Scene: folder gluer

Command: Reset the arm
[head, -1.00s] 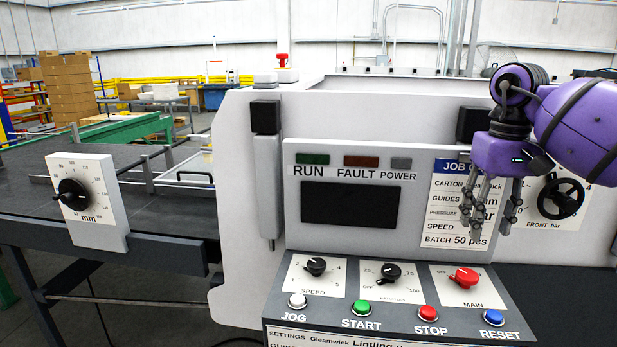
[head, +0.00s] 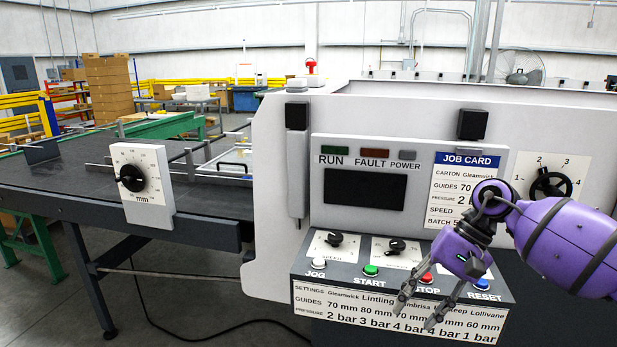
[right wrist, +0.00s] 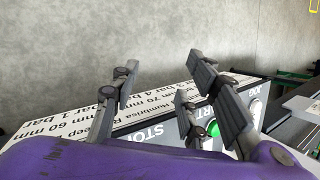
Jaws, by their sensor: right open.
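My right arm comes in from the right in the head view. Its purple right gripper (head: 420,312) points down in front of the control panel (head: 345,255), its fingers apart and empty. The fingertips overlap the settings card (head: 340,305) on the panel's front. My left gripper is not in view.
The panel carries a white JOG button (head: 319,263), a blue RESET button (head: 482,284) and black knobs. Above are a dark screen (head: 365,188) and a job card (head: 462,190). A mm dial (head: 132,178) stands at left, and a pressure dial (head: 550,184) at right.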

